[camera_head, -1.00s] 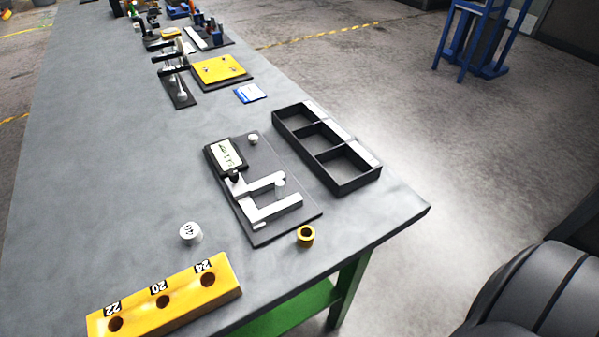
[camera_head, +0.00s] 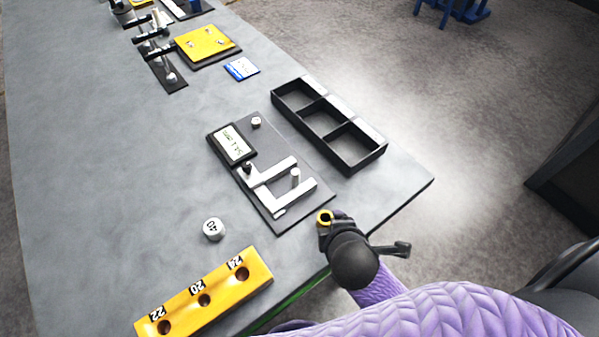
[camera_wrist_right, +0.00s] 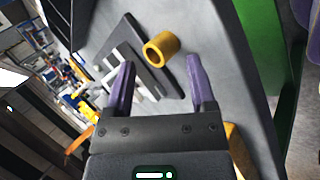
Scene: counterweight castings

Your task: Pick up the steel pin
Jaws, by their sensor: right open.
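The steel pin (camera_head: 295,178) is a small grey upright cylinder between the pale jaws of a measuring gauge (camera_head: 262,176) on a dark plate. In the right wrist view the gauge (camera_wrist_right: 122,58) is partly hidden by a finger, and I cannot make out the pin. My right gripper (camera_wrist_right: 160,68) is open and empty, its purple fingers apart. A brass bushing (camera_wrist_right: 160,49) shows just beyond and between the fingertips. In the head view my right arm comes in at the lower right, its dark wrist close to the brass bushing (camera_head: 324,216). My left gripper is out of view.
A black three-compartment tray (camera_head: 333,150) stands behind the gauge. A white cylinder marked 40 (camera_head: 213,228) and a yellow block with numbered holes (camera_head: 217,287) lie in front. The table's right edge is near my arm. The table left of the gauge is clear.

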